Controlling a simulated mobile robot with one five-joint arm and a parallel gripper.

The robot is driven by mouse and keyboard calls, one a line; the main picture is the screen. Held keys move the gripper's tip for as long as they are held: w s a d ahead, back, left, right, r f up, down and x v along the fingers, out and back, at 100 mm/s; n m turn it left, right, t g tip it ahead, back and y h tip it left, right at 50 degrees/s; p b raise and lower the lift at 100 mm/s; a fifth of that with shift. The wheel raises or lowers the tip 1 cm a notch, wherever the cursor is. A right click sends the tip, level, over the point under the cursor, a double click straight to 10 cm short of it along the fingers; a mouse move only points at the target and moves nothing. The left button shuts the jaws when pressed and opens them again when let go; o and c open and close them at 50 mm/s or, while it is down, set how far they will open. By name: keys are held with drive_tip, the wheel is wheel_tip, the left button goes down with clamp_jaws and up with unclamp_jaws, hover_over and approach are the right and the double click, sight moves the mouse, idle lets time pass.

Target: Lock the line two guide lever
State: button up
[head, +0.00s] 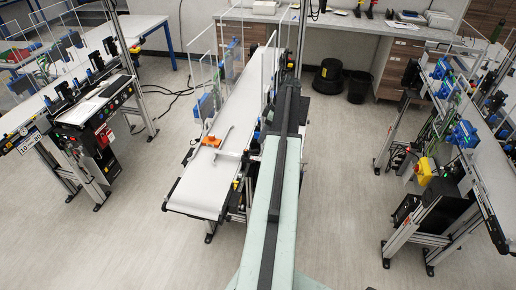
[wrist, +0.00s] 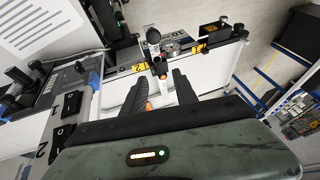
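In the wrist view my gripper (wrist: 161,76) has its two black fingers spread apart. Between and just beyond them stands a slim upright part with a dark round knob (wrist: 153,36) and orange bits (wrist: 163,76), which looks like the guide lever. A yellow label marked 2 (wrist: 138,67) sits beside it. I cannot tell whether a finger touches the lever, or whether it is locked. In the head view my arm runs up the picture over the right side of the middle conveyor (head: 215,170); my gripper cannot be made out there.
An orange piece (head: 210,141) with a pale rod lies across the middle belt. Other conveyors stand at left (head: 100,105) and right (head: 470,150). A desk (head: 345,22) and a black bin (head: 359,85) are behind. The floor between the lines is open.

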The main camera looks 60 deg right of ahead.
sight(252, 152)
drive_tip(key=b+x, duration=0.3)
drive_tip(key=x, duration=0.1)
drive_tip(key=b+x, duration=0.3)
drive_tip(key=b, duration=0.1)
drive_tip(key=shift+s+d+f, duration=0.1)
drive_tip(key=shift+f, duration=0.35)
drive_tip(key=shift+r, duration=0.1)
clamp_jaws()
